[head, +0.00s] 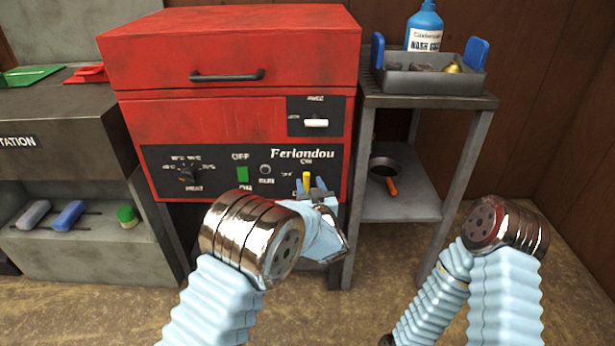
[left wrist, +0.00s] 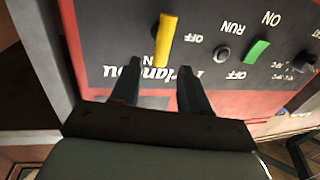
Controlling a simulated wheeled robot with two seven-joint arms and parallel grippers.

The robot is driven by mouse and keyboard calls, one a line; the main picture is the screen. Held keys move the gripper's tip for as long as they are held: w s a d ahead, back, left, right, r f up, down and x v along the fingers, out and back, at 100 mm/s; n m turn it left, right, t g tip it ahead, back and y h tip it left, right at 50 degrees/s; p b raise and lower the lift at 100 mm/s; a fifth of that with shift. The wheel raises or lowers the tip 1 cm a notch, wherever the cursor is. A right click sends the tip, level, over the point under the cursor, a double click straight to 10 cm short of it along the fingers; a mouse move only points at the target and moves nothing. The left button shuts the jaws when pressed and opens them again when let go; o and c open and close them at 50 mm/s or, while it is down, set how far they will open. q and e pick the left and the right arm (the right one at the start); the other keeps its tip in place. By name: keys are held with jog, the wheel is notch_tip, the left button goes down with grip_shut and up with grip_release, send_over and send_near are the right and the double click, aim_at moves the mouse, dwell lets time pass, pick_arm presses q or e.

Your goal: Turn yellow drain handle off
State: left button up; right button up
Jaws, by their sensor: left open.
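The yellow drain handle (head: 306,180) is on the dark control panel of the red machine, at the panel's lower right. It stands upright in the head view, its free end by a label that seems to read ON. In the left wrist view, which is turned upside down, the yellow handle (left wrist: 166,40) is at the top centre. My left gripper (head: 312,190) is open in front of it. In the left wrist view its fingertips (left wrist: 160,72) are spread, with the handle's near end between them in the picture. Contact cannot be told. My right gripper is not in view.
The red machine (head: 230,55) also has a green switch (head: 243,174), a dial (head: 187,174) and a white handle (head: 316,123). A grey metal stand (head: 430,100) with a tray and blue bottle (head: 424,28) stands to the right. My right arm is at lower right over open floor.

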aim_at(307, 177)
pick_arm(q)
jog(key=shift+w+a, duration=0.2)
jog(key=shift+w, duration=0.65)
jog(key=shift+w+a, duration=0.15)
jog(key=shift+w, duration=0.7)
grip_shut()
